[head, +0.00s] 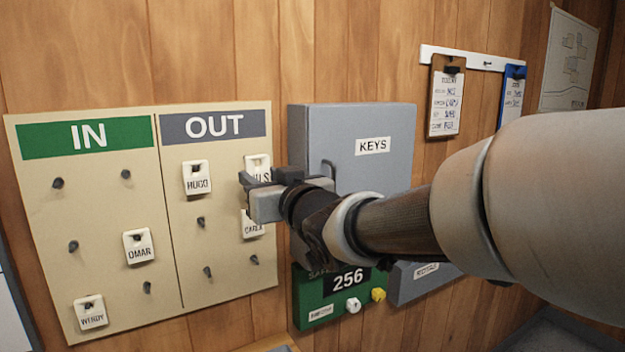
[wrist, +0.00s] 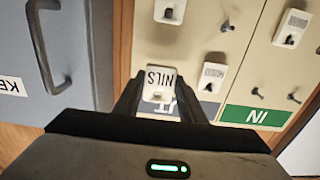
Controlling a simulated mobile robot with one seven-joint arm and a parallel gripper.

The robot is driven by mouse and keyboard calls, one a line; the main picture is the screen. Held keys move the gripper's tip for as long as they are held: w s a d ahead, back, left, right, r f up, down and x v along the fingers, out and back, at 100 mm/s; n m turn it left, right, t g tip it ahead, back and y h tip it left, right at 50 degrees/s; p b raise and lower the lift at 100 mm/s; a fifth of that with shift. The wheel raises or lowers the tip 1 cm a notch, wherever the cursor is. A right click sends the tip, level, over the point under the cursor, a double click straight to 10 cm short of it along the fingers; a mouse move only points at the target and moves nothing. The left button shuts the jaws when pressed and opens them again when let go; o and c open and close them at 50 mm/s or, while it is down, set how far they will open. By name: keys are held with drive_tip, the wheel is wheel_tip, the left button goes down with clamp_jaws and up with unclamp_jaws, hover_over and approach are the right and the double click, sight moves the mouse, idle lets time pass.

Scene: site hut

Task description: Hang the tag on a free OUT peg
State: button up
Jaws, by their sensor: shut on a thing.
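The NILS tag (head: 258,165) is white and is at the top right of the OUT half (head: 227,124) of the board. My gripper (head: 250,188) is shut on it; in the wrist view the tag (wrist: 159,82) is between the fingertips. It appears to be at the upper right peg; whether the peg passes through its hole I cannot tell. The HUGO tag (head: 197,178) hangs on the upper left OUT peg. The CARLA tag (head: 252,225) hangs below NILS, partly hidden by my gripper. Bare OUT pegs show at middle left (head: 201,222), lower left (head: 207,271) and lower right (head: 254,260).
The IN half (head: 88,135) holds the OMAR tag (head: 139,246), the WENDY tag (head: 90,312) and several bare pegs. A grey KEYS cabinet (head: 372,125) with a handle stands out right of the board. A green counter box (head: 320,300) is below it.

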drive_tip(key=shift+b+x, duration=0.3)
drive_tip(key=shift+x, duration=2.05)
drive_tip(key=shift+f, duration=0.1)
drive_tip(key=shift+f+b, duration=0.2)
drive_tip(key=shift+b, duration=0.2)
drive_tip(key=o, duration=0.9)
drive_tip(key=shift+o, duration=0.2)
